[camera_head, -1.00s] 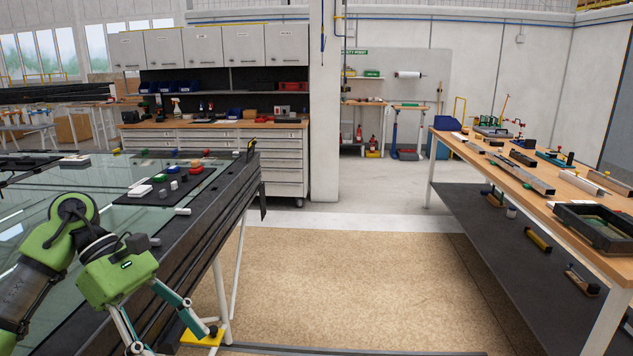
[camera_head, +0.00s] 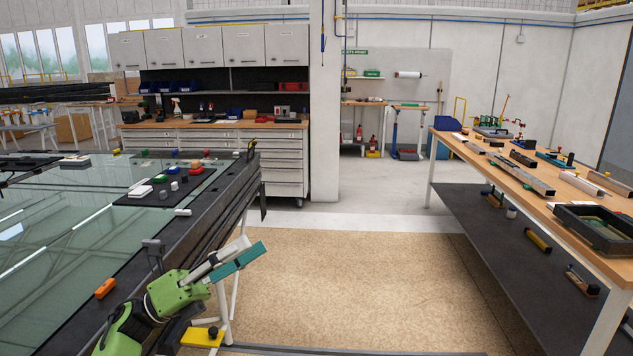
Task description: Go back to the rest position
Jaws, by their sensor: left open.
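My left gripper (camera_head: 252,246) is at the lower left in the head view, with a green body and grey and teal fingers. The fingers point up and to the right, over the floor just off the right edge of the glass table (camera_head: 60,235). The gripper is open and nothing shows between the fingers. My green and black arm runs down to the bottom edge of the picture. My right gripper is not in view.
An orange block (camera_head: 105,288) and a grey clamp-like piece (camera_head: 153,246) are on the table's edge near my arm. A black mat (camera_head: 140,198) holds several small blocks. A wooden workbench (camera_head: 530,180) stands at right. The brown floor (camera_head: 350,280) between is clear.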

